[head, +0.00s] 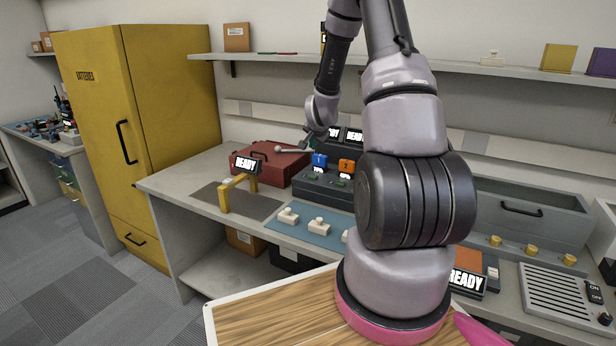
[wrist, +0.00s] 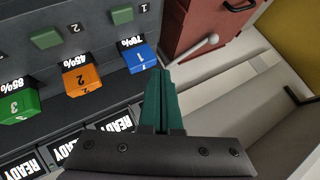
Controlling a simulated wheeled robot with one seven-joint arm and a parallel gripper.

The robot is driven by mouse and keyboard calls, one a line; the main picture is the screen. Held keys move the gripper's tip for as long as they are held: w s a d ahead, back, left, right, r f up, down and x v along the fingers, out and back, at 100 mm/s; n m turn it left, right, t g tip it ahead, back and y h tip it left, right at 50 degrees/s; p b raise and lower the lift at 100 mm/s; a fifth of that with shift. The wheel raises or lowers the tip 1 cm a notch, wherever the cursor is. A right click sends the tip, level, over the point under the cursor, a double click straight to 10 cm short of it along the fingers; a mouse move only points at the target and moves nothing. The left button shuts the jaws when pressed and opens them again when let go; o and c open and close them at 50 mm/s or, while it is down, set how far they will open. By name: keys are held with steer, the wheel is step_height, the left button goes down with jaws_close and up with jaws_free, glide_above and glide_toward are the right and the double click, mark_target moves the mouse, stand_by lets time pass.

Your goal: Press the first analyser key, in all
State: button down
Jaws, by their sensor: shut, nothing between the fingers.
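A dark grey unit (head: 322,188) on the bench holds numbered coloured blocks and small green keys. In the wrist view the blue block marked 1 (wrist: 140,60), orange block marked 2 (wrist: 82,80) and green block marked 3 (wrist: 18,106) stand in a row. A small green key (wrist: 122,14) lies beyond the blue block, with a 1 beside it; another green key (wrist: 46,38) has a 2 beside it. My gripper (wrist: 160,72) is shut and empty, its teal fingertips close beside the blue block. I cannot tell whether they touch it.
A red case (head: 264,166) with a pale rod stands left of the unit. My arm hides part of the bench. A shelf (head: 270,60) runs above.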

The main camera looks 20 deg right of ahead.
mark_target(313, 177)
steer(key=shift+f, duration=0.1)
steer(key=shift+f, duration=4.3)
steer(key=shift+f, duration=0.1)
steer(key=shift+f, duration=0.3)
steer(key=shift+f, duration=0.45)
steer(key=shift+r, duration=0.9)
steer(key=shift+r, duration=2.5)
